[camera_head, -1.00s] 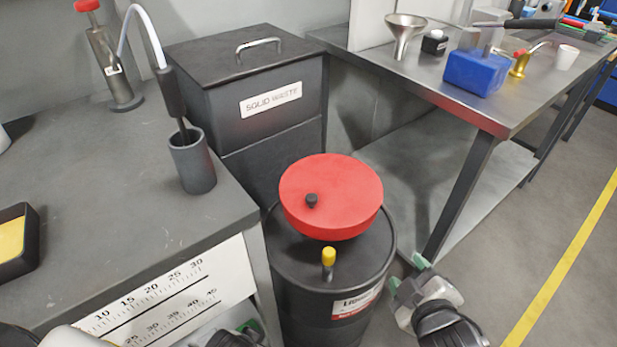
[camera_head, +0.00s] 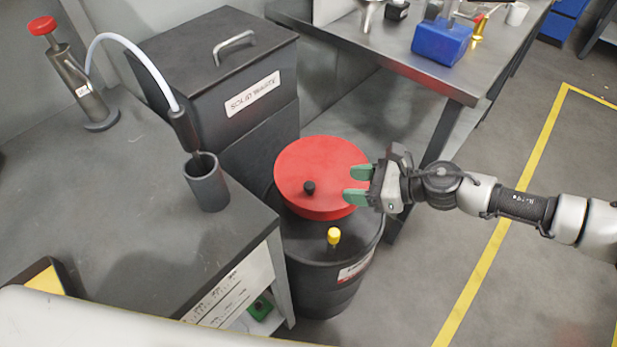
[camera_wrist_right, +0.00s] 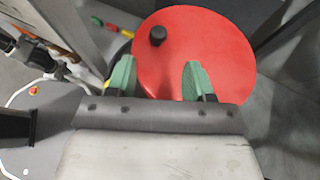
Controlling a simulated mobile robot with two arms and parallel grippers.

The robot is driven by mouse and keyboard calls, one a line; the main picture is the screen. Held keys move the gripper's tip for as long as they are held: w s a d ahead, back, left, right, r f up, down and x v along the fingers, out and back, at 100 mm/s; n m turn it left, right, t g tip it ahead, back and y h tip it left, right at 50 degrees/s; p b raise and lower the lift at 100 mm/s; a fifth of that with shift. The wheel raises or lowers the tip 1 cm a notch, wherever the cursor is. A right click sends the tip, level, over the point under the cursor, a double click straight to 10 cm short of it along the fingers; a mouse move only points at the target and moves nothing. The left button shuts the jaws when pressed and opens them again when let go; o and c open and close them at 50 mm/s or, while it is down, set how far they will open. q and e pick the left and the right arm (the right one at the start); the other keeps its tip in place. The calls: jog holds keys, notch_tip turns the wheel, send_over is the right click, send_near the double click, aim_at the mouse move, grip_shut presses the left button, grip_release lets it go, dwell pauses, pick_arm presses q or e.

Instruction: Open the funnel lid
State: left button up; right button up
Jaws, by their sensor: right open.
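The red round funnel lid (camera_head: 318,165) with a small black knob (camera_head: 309,187) lies shut on top of the black drum (camera_head: 322,268). My right gripper (camera_head: 356,185) has green fingertips and is open and empty at the right edge of the lid. In the right wrist view, the lid (camera_wrist_right: 222,52) fills the upper middle and its black knob (camera_wrist_right: 157,36) stands beyond the two open fingers (camera_wrist_right: 157,78). I cannot tell whether the fingers touch the lid. A yellow-capped piece (camera_head: 334,237) stands on the drum in front of the lid. My left gripper is not seen.
A grey bench (camera_head: 115,195) with a dark cup (camera_head: 206,183) and a red-topped bottle (camera_head: 77,80) stands at left. A solid waste bin (camera_head: 265,60) is behind the drum. A metal table (camera_head: 400,62) with a blue container (camera_head: 441,42) is at back right. Open floor lies right.

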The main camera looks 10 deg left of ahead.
aim_at(308, 184)
jog(key=x, duration=1)
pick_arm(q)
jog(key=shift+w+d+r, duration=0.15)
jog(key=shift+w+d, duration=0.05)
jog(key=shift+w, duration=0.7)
pick_arm(e)
jog(key=shift+s, duration=0.1)
grip_shut()
